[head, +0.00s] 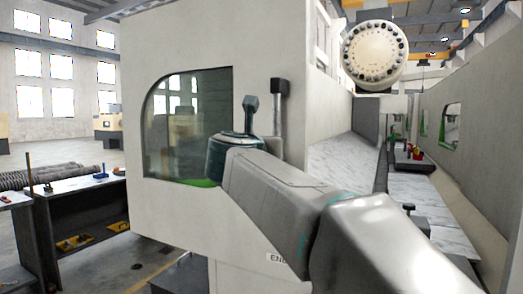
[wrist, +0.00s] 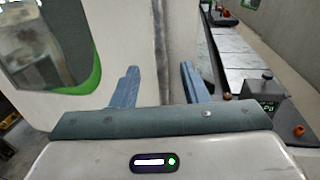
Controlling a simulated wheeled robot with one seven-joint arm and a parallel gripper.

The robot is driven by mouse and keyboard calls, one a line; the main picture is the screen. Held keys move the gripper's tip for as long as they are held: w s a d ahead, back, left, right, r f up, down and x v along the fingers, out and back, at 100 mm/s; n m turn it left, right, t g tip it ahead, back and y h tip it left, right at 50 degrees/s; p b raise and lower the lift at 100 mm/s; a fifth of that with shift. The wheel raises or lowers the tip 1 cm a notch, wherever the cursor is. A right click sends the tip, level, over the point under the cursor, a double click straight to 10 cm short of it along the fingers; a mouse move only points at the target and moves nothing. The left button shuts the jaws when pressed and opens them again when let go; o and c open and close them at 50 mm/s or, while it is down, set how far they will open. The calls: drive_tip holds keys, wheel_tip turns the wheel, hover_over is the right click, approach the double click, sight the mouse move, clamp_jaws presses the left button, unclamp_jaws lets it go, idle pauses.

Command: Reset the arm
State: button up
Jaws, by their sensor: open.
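My arm reaches forward from the lower right of the head view. In that view its far end stands before a pale machine housing, and the jaws are mostly hidden behind the arm. In the wrist view my gripper (wrist: 158,85) has its two blue-grey fingers well apart, with nothing between them. Beyond the fingers is the pale machine wall (wrist: 115,30); how near they are to it I cannot tell.
The machine housing (head: 270,45) has a dark window (head: 185,120). At right a long bed (head: 425,205) carries small red items (head: 416,153). A round tool disc (head: 375,55) hangs above. A dark workbench (head: 95,215) stands left, with open floor (head: 155,250) between.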

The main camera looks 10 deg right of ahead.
drive_tip(key=s+a+f+n+g+y+p, duration=0.1)
drive_tip(key=s+a+f+n+y, duration=0.25)
drive_tip(key=f+n, duration=0.45)
drive_tip(key=s+a+f+n+g+y+p, duration=0.15)
drive_tip(key=f+n+y, duration=0.25)
drive_tip(key=n, duration=0.8)
drive_tip(key=s+a+f+n+y+p, duration=0.1)
drive_tip(key=s+a+f+n+y, duration=0.3)
drive_tip(key=n, duration=0.5)
drive_tip(key=s+d+f+n+g+h, duration=0.1)
drive_tip(key=s+d+f+n+g, duration=0.2)
drive_tip(key=s+f, duration=0.3)
drive_tip(key=s+d+f+n+g+h, duration=0.1)
drive_tip(key=s+d+f+n+g, duration=0.2)
drive_tip(key=s+f, duration=0.4)
drive_tip(key=s+d+f+n+g+h+p, duration=0.1)
drive_tip(key=s+d+f+n+g, duration=0.2)
drive_tip(key=s+f+n, duration=0.3)
wheel_tip(320, 180, down, 2)
drive_tip(key=shift+s+d+f+g, duration=0.25)
drive_tip(key=shift+s+g, duration=0.05)
drive_tip(key=shift+g, duration=0.55)
drive_tip(key=shift+c, duration=0.5)
drive_tip(key=shift+a, duration=0.15)
